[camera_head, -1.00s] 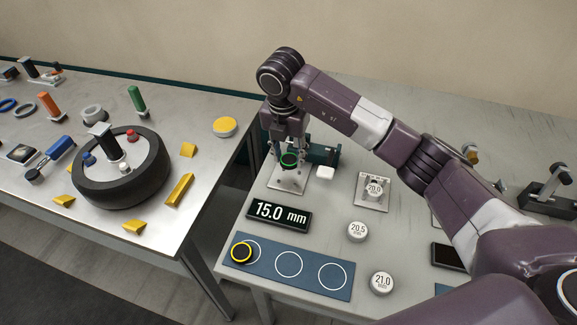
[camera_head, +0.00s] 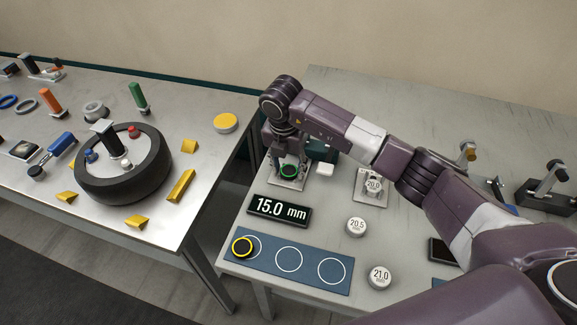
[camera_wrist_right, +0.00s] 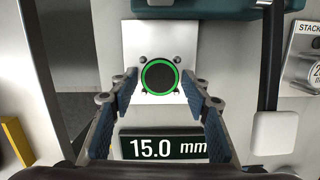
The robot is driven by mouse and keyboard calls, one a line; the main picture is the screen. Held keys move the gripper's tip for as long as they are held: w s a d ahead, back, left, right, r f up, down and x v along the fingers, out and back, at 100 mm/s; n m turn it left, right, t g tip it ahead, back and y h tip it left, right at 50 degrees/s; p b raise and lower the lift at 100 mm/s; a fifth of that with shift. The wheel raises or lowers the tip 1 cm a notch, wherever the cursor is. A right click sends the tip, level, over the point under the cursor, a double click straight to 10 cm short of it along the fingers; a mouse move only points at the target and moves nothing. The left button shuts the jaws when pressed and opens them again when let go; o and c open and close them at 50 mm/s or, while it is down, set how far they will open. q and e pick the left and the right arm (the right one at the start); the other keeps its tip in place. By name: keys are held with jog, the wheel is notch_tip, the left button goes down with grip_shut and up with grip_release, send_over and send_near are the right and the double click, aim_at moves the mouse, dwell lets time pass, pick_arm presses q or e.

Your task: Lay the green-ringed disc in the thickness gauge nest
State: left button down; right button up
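The green-ringed disc (camera_head: 289,170) is dark with a bright green rim. It is at the pale nest plate (camera_wrist_right: 158,42) of the thickness gauge, between small round pins, and also shows in the right wrist view (camera_wrist_right: 160,76). My right gripper (camera_wrist_right: 160,84) points down over the plate with one finger on each side of the disc, shut on it or very nearly so. Any gap at the rim is too thin to be sure of. Whether the disc's underside touches the plate is hidden. My left gripper is not in view.
A 15.0 mm display (camera_head: 280,211) stands in front of the gauge. A blue mat (camera_head: 310,268) with white circles holds a yellow-ringed disc (camera_head: 242,247). White discs marked 20.5 (camera_head: 357,227) and 21.0 (camera_head: 380,277) lie to the right. A tyre (camera_head: 124,175) lies on the left table.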

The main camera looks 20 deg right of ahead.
aim_at(287, 175)
jog(key=shift+o, duration=0.6)
jog(key=shift+r, duration=0.1)
jog(key=shift+r, duration=0.2)
notch_tip(287, 175, up, 12)
jog(key=s+a+b, duration=0.1)
jog(key=b, duration=0.2)
jog(key=shift+s+f, duration=0.2)
jog(key=shift+s, duration=0.05)
